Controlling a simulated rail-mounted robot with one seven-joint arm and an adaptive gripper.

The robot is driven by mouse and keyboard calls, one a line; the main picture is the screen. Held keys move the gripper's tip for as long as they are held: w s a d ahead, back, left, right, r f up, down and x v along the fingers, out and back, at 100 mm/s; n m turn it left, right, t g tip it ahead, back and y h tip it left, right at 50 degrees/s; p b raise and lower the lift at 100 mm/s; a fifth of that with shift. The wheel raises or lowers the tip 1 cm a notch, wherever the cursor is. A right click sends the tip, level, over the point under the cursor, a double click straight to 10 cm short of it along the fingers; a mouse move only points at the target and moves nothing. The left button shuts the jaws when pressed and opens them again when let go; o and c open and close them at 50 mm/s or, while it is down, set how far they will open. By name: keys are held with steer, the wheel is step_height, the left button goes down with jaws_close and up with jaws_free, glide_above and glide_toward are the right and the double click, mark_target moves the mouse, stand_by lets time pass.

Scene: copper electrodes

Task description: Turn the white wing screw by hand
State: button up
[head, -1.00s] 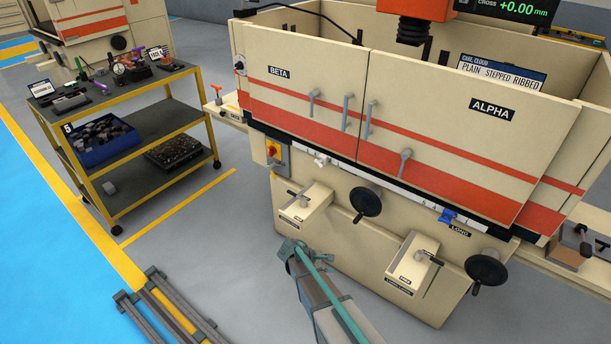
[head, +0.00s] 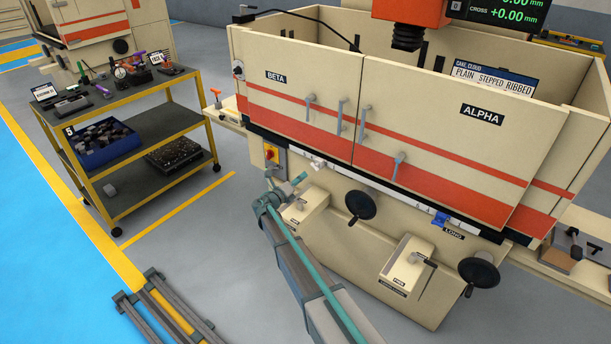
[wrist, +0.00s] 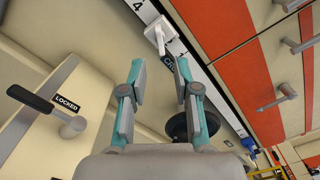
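The white wing screw (head: 318,163) sits on the pale scale strip along the machine's front, below the BETA door. In the wrist view the white wing screw (wrist: 158,34) is at the top middle, with its narrow wing pointing down toward my gripper. My gripper (wrist: 161,76) is open and empty, its two teal and grey fingers apart and its tips short of the screw. In the head view my gripper (head: 285,180) is below and left of the screw, in front of the machine. The label beside the screw is partly hidden by a finger.
A blue wing piece (head: 440,218) sits farther right on the same strip. A black handwheel (head: 360,205) and a locked lever box (wrist: 40,125) are close to my gripper. Door handles (head: 309,107) stick out above. A tool cart (head: 125,130) stands at the left.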

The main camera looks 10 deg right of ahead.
mark_target(316, 166)
steer(key=x, duration=0.7)
steer(key=shift+b, duration=0.3)
steer(key=shift+w+d, duration=0.25)
steer(key=shift+d, duration=0.1)
steer(key=shift+c, duration=0.3)
jaws_close()
steer(key=shift+f, duration=0.1)
